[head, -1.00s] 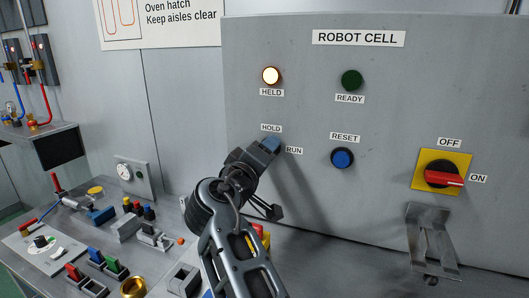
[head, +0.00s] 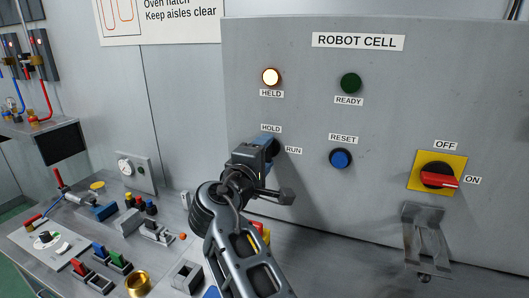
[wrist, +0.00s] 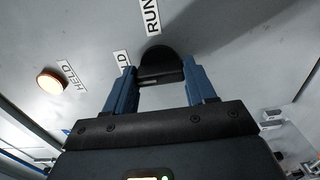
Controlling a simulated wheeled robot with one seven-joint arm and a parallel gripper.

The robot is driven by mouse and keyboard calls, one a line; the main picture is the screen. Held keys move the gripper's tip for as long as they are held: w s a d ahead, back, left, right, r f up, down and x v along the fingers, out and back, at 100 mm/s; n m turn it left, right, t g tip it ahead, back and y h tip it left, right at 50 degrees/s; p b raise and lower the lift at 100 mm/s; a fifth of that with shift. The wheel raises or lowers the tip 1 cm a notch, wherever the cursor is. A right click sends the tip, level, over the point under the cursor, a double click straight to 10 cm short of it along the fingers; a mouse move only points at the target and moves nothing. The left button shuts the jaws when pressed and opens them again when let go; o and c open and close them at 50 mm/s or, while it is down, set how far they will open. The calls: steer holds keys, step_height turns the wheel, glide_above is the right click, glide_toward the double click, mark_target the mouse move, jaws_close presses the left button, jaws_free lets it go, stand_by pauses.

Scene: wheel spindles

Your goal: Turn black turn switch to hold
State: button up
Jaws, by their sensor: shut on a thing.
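The black turn switch (wrist: 160,65) sits on the grey panel between the HOLD and RUN labels. In the wrist view it is between the two blue fingers of my gripper (wrist: 157,78), which are shut on it. In the head view my gripper (head: 267,150) is at the panel and covers most of the switch, so its pointing direction is hard to tell. The HOLD label (head: 271,128) is just above it and the RUN label (head: 294,150) is to its right. The HELD lamp (head: 271,77) glows; it also shows in the wrist view (wrist: 51,81).
A dark green READY lamp (head: 350,83) and a blue RESET button (head: 341,158) are right of the switch. A red rotary handle (head: 440,180) on a yellow plate is farther right. A bench (head: 75,225) with small parts and levers is at left.

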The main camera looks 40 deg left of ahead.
stand_by(0.3)
steer(key=o, duration=1)
steer(key=shift+o, duration=0.2)
steer(key=b+v, duration=0.1)
steer(key=v, duration=0.6)
steer(key=shift+s, duration=0.4)
steer(key=shift+s+d, duration=0.1)
